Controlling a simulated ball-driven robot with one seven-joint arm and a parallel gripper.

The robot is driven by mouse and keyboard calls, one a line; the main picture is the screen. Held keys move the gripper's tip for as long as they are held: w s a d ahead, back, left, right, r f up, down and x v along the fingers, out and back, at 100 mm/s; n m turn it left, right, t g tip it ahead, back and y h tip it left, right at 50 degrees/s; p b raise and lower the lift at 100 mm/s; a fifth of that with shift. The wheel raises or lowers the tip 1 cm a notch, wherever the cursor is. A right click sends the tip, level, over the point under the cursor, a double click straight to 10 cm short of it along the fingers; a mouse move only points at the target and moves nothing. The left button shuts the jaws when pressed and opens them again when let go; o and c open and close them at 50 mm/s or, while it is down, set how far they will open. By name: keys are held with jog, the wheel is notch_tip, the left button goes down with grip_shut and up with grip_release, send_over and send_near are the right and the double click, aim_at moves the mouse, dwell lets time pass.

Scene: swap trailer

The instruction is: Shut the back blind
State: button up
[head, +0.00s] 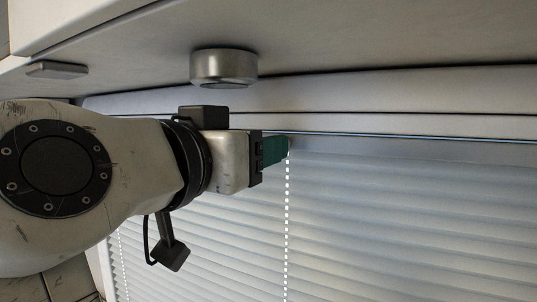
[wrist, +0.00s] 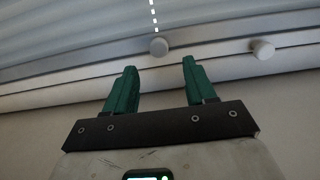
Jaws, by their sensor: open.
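The back blind (head: 400,220) has pale horizontal slats that spread below a grey rail (head: 420,150) in the head view. A white dotted line (head: 287,225) runs down it. My gripper (head: 280,150), with teal fingers, is at the rail, near the top of this line. In the wrist view my gripper (wrist: 160,72) is open, with nothing between its fingers. A small round grey knob (wrist: 159,47) on the rail lies just beyond the fingertips, roughly centred between them. Whether a finger touches the rail is unclear. My arm hides the blind's upper left part in the head view.
A second, paler knob (wrist: 262,49) stands to the right in the wrist view. A ledge with a round metal lamp (head: 224,68) and a flat fitting (head: 57,70) hangs above my arm. A white header (head: 420,124) runs close above the rail.

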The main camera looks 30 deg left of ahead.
jog(key=s+b, duration=0.1)
jog(key=s, duration=0.4)
jog(key=shift+s+a, duration=0.1)
